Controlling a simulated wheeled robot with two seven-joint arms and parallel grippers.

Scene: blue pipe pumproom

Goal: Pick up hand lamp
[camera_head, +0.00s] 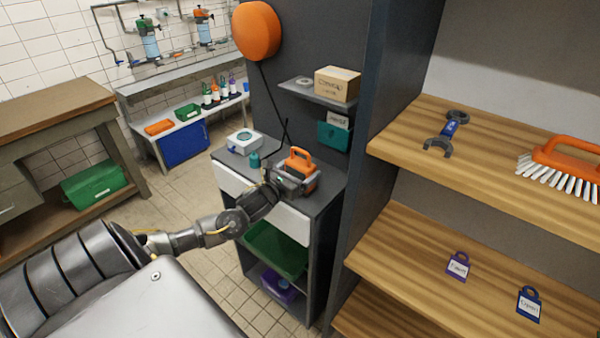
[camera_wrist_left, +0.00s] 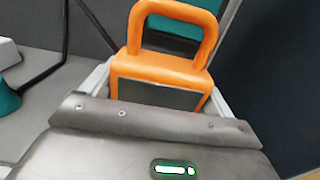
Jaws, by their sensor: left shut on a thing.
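The hand lamp (camera_head: 299,162) is orange with a loop handle on top and a dark lower body. It is at the dark counter (camera_head: 318,205) in the middle of the head view. My left gripper (camera_head: 291,182) reaches in from the left and is shut on the lamp. In the left wrist view the orange lamp (camera_wrist_left: 165,69) stands upright between the two fingers, its handle up. Part of its body is hidden behind the gripper. I cannot tell whether its base touches the counter. My right gripper is not in view.
A white box (camera_head: 244,142) and a teal bottle (camera_head: 254,160) stand left of the lamp. A small shelf (camera_head: 318,92) with a cardboard box (camera_head: 337,84) overhangs behind it. A wooden shelf unit (camera_head: 480,160) with a wrench (camera_head: 447,133) and brush (camera_head: 565,160) stands at right.

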